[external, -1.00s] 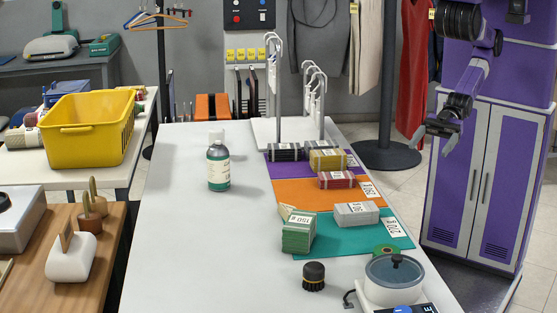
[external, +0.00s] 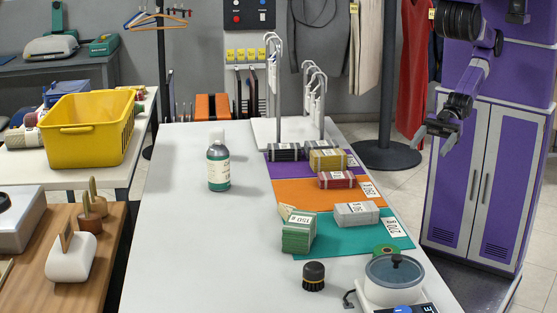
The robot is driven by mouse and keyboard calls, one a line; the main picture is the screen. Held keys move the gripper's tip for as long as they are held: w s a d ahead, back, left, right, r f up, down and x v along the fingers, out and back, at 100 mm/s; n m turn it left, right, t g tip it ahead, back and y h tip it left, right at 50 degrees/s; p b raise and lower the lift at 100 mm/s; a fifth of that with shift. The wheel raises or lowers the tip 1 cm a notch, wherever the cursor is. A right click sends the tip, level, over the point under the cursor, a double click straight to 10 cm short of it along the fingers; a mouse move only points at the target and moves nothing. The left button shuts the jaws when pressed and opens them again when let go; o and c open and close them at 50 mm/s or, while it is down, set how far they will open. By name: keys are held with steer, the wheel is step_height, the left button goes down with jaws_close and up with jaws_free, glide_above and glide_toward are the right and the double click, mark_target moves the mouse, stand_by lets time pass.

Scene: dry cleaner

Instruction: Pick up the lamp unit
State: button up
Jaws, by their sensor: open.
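No object in view is clearly recognisable as a lamp unit. I cannot tell whether either is the lamp unit. My gripper (external: 432,142) is open and empty, in the air to the right of the table, well apart from both.
A bottle with green liquid (external: 218,168) stands on the white table (external: 200,255). Tagged bundles lie on purple, orange and teal mats (external: 350,238). A white hanger rack (external: 290,130) stands behind them. The table's left half is mostly clear.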

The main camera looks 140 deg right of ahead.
steer(key=w+d+m+h, duration=0.2)
steer(key=w+d+h, duration=0.25)
steer(key=d, duration=0.45)
steer(key=w+d+f+m+h+b, duration=0.1)
steer(key=w+d+m+h, duration=0.2)
steer(key=w+d, duration=0.4)
steer(key=w+d+m+h, duration=0.2)
steer(key=w+d+h, duration=0.25)
steer(key=d, duration=0.55)
steer(key=s+d+r+m+g+h, duration=0.1)
steer(key=s+d+m+g+h, duration=0.2)
steer(key=d, duration=1.5)
steer(key=d+r+m+g, duration=0.1)
steer(key=d+m+g, duration=0.3)
steer(key=d, duration=1.3)
steer(key=d+f+g, duration=0.1)
steer(key=f, duration=0.1)
steer(key=s+d+f+y, duration=0.1)
steer(key=f, duration=0.2)
steer(key=d+f+g+y, duration=0.1)
steer(key=f, duration=0.1)
steer(key=shift+s+d+f+g+b, duration=0.2)
steer(key=shift+s+d+g+b, duration=0.1)
steer(key=shift+d+b, duration=0.1)
steer(key=shift+f, duration=0.2)
steer(key=shift+w+d+f+y, duration=0.2)
steer(key=shift+d+f+y, duration=0.05)
steer(key=shift+d+y, duration=0.1)
steer(key=shift+x, duration=3.35)
steer(key=shift+c, duration=0.2)
